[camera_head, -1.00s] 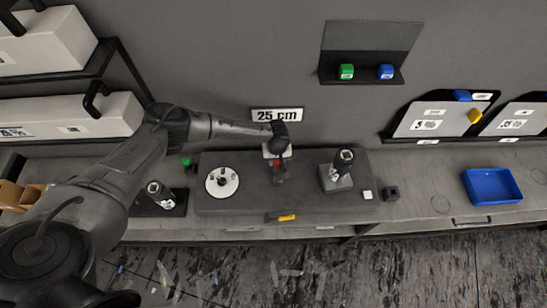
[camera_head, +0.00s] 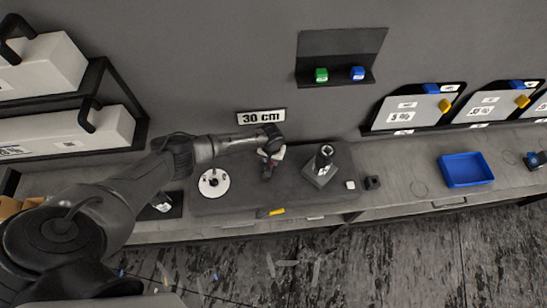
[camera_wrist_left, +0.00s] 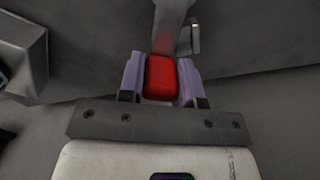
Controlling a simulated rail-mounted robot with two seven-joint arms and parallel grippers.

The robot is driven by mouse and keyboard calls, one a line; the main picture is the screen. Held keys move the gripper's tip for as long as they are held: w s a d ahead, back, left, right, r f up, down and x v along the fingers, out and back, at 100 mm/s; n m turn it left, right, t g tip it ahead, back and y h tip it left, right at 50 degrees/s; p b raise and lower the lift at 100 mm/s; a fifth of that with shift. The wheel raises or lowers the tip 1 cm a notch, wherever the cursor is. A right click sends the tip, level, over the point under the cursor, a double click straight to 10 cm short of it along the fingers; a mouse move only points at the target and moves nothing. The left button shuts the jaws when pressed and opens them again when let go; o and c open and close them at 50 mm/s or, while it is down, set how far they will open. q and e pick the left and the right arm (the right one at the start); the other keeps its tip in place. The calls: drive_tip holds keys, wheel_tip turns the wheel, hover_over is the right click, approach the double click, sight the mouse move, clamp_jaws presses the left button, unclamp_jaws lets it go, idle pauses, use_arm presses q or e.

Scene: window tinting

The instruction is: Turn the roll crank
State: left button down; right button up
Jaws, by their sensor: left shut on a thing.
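The roll crank's red knob (camera_wrist_left: 160,77) sits between the purple-grey finger pads of my left gripper (camera_wrist_left: 160,84) in the left wrist view. The gripper is shut on it. The crank's grey arm (camera_wrist_left: 174,28) runs up from the knob. In the head view my left gripper (camera_head: 267,168) is over the middle of the dark bench unit (camera_head: 235,204), and it largely hides the crank there. A sign (camera_head: 261,117) on the wall behind reads 30 cm. My right gripper is in neither view.
A white dial (camera_head: 214,184) is left of the gripper. A blue tray (camera_head: 467,170) is farther right.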

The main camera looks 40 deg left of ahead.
use_arm(q)
drive_tip(key=shift+d+m, duration=0.2)
drive_tip(key=shift+m, duration=0.2)
drive_tip(key=c, duration=0.8)
unclamp_jaws()
wheel_tip(320, 180, up, 14)
drive_tip(key=shift+f, duration=0.1)
idle(0.9)
